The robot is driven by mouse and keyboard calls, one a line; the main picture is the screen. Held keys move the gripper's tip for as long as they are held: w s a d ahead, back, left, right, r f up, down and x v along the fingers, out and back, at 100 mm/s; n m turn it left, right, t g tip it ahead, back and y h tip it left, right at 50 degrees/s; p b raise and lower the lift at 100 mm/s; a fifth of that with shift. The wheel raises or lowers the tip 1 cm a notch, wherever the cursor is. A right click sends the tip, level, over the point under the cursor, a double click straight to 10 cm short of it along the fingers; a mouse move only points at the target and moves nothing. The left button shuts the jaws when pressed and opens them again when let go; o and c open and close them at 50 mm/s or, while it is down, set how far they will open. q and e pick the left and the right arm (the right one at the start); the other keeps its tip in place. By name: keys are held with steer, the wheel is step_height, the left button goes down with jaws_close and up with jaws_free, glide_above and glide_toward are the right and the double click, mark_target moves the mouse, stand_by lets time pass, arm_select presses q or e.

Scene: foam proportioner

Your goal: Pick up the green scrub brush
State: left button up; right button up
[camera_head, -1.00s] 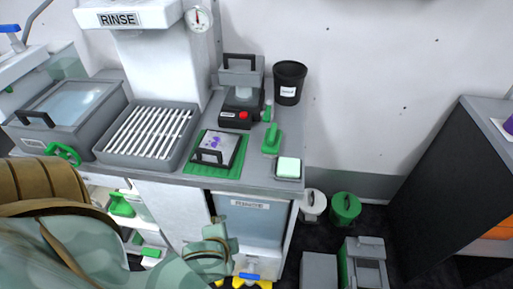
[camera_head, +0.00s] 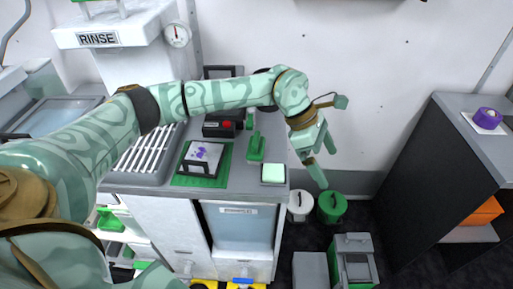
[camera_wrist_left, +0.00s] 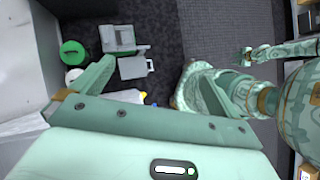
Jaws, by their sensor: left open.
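The green scrub brush (camera_head: 256,147) stands on the grey counter in the head view, between the green mat and the pale green sponge. My left gripper (camera_head: 319,165) is open and empty, fingers pointing down. In the head view it appears to the right of the brush, past the counter's right edge. In the left wrist view my left gripper (camera_wrist_left: 152,67) shows spread fingers with floor and bins beyond; the brush is not seen there. A part of my right arm shows at the right of that view, with what looks like its gripper (camera_wrist_left: 243,57), too small to read.
A green mat (camera_head: 224,175) with a handled grey block lies left of the brush. A pale green sponge (camera_head: 273,172) sits on a small tray. A black-and-grey device (camera_head: 217,128) with a red button stands behind. Green (camera_head: 332,207) and white (camera_head: 300,206) bins stand on the floor.

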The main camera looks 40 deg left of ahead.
arm_select(q)
steer(key=w+a+r+y, duration=0.2)
steer(key=w+a+y, duration=0.1)
steer(key=a, duration=0.6)
step_height(320, 180, up, 5)
steer(key=n+y, duration=0.3)
steer(key=y, duration=0.1)
glide_above(256, 138)
steer(key=shift+g, duration=0.3)
step_height(256, 138, down, 10)
steer(key=b, duration=0.3)
steer(key=shift+w+a+f, duration=0.1)
steer(key=shift+a, duration=0.05)
step_height(256, 138, down, 6)
steer(key=b, duration=0.3)
steer(key=shift+r, duration=0.2)
steer(key=shift+c, duration=0.3)
arm_select(e)
steer(key=shift+g, duration=0.3)
steer(key=f, duration=0.1)
steer(key=s+f, duration=0.1)
steer(key=f, duration=0.1)
steer(key=s+f, duration=0.1)
steer(key=f, duration=0.1)
steer(key=shift+f, duration=0.2)
arm_select(q)
steer(key=c, duration=0.8)
